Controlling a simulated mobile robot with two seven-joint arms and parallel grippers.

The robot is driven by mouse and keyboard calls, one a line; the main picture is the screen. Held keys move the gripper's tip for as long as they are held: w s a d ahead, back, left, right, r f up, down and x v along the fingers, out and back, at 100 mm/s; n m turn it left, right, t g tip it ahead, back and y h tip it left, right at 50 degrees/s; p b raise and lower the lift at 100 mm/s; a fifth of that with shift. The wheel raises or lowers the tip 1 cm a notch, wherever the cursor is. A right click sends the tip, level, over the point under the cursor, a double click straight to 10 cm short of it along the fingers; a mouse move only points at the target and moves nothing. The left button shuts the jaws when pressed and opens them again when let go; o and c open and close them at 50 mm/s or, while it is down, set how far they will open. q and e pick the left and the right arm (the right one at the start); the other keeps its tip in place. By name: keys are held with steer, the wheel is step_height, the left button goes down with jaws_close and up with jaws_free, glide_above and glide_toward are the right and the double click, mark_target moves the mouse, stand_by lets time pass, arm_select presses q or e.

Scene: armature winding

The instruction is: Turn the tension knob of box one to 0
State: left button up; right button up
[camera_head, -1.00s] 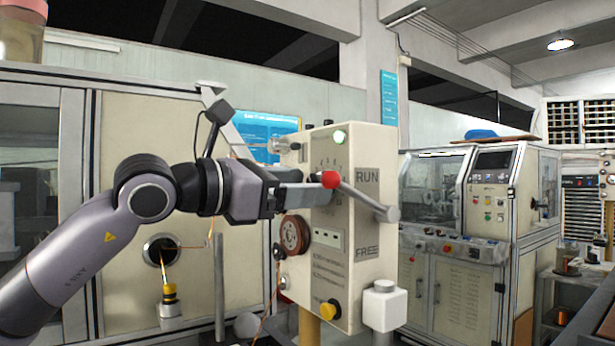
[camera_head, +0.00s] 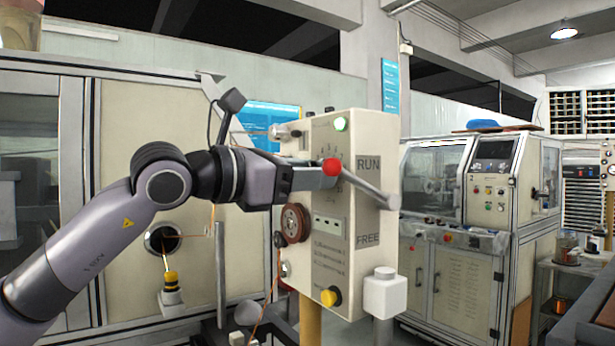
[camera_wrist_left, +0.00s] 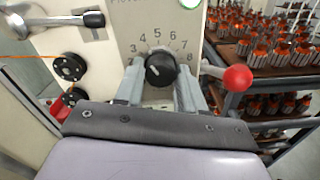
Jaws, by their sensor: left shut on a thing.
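The tension box (camera_head: 345,240) is a cream machine box with a green lamp, a numbered dial and RUN and FREE labels. Its black tension knob (camera_wrist_left: 161,68) shows in the left wrist view, inside a printed dial whose readable numbers run from 3 to 8. A small white mark shows on the knob; which number it points at is unclear. My left gripper (camera_head: 318,176) reaches the dial from the left. In the left wrist view its fingers (camera_wrist_left: 160,85) stand on either side of the knob, shut on it. In the head view the gripper hides the knob. My right gripper is out of view.
A lever with a red ball (camera_head: 332,167) stands close to the left fingers, on their right in the wrist view. A copper spool (camera_head: 292,224) and a yellow button (camera_head: 330,297) sit lower on the box. Another machine (camera_head: 455,260) stands behind at right.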

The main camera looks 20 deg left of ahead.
arm_select(q)
steer(key=shift+s+r+n+b, duration=0.1)
steer(key=shift+n+b, duration=2.65)
steer(key=shift+n, duration=2.5)
steer(key=shift+r+n+b, duration=0.1)
steer(key=shift+n+b, duration=2.6)
steer(key=shift+n, duration=2.55)
steer(key=o, duration=1)
steer(key=shift+o, duration=0.2)
